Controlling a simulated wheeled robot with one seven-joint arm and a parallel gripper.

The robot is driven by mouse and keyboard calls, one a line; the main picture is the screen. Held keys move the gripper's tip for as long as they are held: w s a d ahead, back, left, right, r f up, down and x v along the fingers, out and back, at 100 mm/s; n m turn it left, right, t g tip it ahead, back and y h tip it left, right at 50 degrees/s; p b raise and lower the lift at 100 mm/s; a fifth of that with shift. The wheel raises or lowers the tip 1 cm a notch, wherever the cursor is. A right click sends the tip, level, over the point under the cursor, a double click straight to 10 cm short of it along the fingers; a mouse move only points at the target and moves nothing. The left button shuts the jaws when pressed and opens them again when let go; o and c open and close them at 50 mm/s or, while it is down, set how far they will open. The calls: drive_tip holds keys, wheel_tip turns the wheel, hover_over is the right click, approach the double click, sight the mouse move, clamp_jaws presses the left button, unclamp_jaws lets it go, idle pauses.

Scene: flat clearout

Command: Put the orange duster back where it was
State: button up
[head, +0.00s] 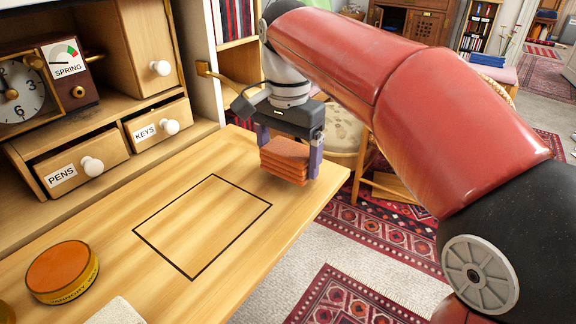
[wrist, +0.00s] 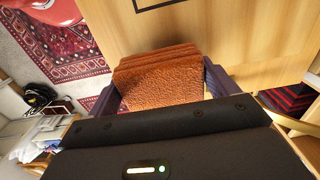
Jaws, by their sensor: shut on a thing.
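The orange duster (head: 286,160) is a folded, layered cloth near the far right corner of the wooden desk flap. My gripper (head: 288,166) is shut on it, with one purple finger on each side. In the wrist view the duster (wrist: 158,76) fills the space between the fingers of my gripper (wrist: 160,88), and the desk surface lies beyond it. I cannot tell whether the duster touches the desk or hangs just above it.
A black outlined square (head: 203,226) on the desk flap is empty. A round orange-topped tin (head: 62,272) stands at the front left. Drawers labelled PENS (head: 80,160) and KEYS (head: 158,125) and a clock (head: 22,92) line the back. The flap's right edge drops to the rug.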

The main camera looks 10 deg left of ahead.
drive_tip(key=shift+f, duration=0.95)
drive_tip(key=shift+f, duration=0.25)
drive_tip(key=o, duration=0.8)
drive_tip(key=shift+c, duration=0.2)
